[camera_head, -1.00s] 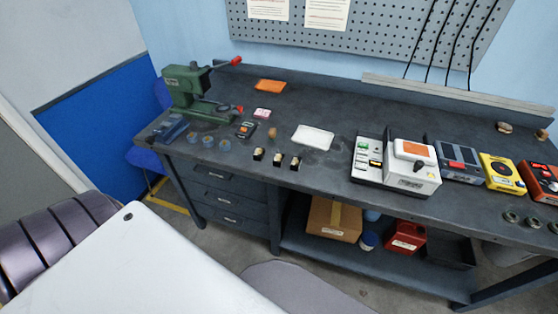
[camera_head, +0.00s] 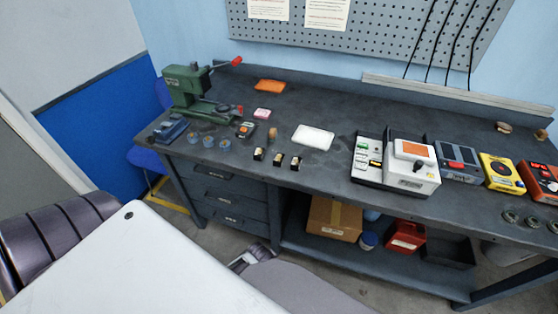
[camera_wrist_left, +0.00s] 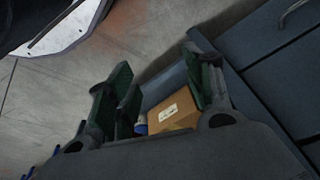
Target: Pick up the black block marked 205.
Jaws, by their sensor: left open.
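Three small black blocks with pale faces stand in a row near the front edge of the bench: a left one (camera_head: 259,154), a middle one (camera_head: 278,159) and a right one (camera_head: 295,163). Their markings are too small to read, so I cannot tell which is 205. My left gripper (camera_wrist_left: 158,68) is open and empty in the left wrist view, with its fingers apart and the floor and lower shelf beyond. No block shows in that view. In the head view, a dark jointed part of mine shows low in front of the bench, well below the blocks. My right gripper is not identifiable.
A green press (camera_head: 190,92) stands at the bench's left end. A white tray (camera_head: 313,137) lies behind the blocks, and a white device (camera_head: 410,168) stands to their right. Below are drawers (camera_head: 220,198) and a cardboard box (camera_head: 334,218), also in the left wrist view (camera_wrist_left: 172,112).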

